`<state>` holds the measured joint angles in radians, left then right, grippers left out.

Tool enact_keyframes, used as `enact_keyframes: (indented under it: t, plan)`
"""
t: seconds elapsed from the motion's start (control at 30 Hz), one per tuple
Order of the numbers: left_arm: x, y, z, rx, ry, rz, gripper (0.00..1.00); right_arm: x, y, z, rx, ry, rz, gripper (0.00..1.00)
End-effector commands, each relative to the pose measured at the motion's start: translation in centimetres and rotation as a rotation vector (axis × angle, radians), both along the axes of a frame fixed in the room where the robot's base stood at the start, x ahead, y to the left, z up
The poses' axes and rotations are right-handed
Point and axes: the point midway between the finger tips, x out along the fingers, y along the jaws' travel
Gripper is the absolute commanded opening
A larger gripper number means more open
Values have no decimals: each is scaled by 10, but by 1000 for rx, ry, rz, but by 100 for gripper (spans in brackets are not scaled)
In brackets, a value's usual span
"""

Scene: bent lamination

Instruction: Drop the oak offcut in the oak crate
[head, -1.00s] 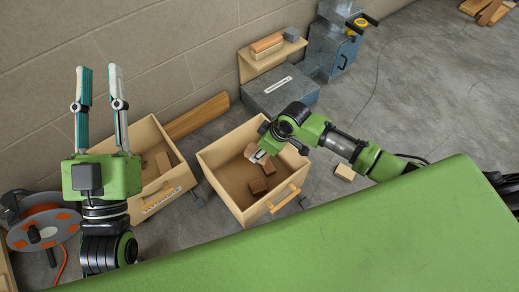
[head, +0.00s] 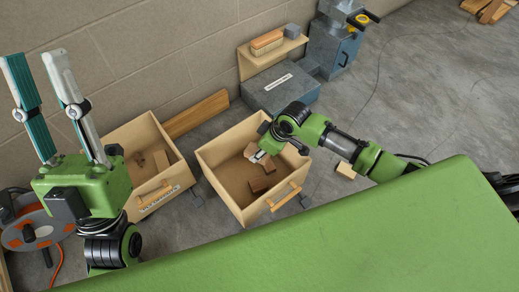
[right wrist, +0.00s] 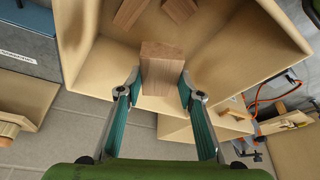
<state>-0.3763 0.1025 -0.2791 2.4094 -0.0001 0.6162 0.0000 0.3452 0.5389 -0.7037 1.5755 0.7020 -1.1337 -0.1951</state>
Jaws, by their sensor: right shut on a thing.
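My right gripper (head: 262,153) is over the right-hand open wooden crate (head: 222,183). In the right wrist view my right gripper (right wrist: 158,88) is shut on a brown wood offcut (right wrist: 162,70), with a finger on each side. The crate (right wrist: 105,55) lies beyond the block, with other brown blocks (right wrist: 182,8) inside. I cannot read which crate is the oak one. The left-hand crate (head: 128,138) has a label on its front and brown blocks (head: 161,160) inside. My left gripper (head: 42,85) is raised, open and empty at the left.
A green surface (head: 330,235) fills the foreground. A pale block (head: 345,171) lies on the floor right of the crates. A grey box (head: 282,90) and a plank (head: 195,115) are by the wall. A cable reel (head: 35,230) stands at the left.

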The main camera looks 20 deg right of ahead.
Motion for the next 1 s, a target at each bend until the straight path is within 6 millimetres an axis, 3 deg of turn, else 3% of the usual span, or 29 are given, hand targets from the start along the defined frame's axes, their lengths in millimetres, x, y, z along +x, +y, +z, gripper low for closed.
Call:
enact_keyframes:
  t: [0.17,0.2,0.27,0.67,0.87,1.0]
  plan:
    - [0,0,0,0,0,0,26,0,0,0,1,-1,0,12]
    - [0,0,0,0,0,0,26,0,0,0,1,-1,0,42]
    - [0,0,0,0,0,0,26,0,0,0,1,-1,0,54]
    - [1,0,0,0,3,0,26,-1,-1,3,1,-1,0,54]
    - [1,0,0,0,3,0,26,-8,-9,28,-1,-3,2,54]
    - [1,0,0,1,2,0,26,-16,-17,57,-1,-4,2,54]
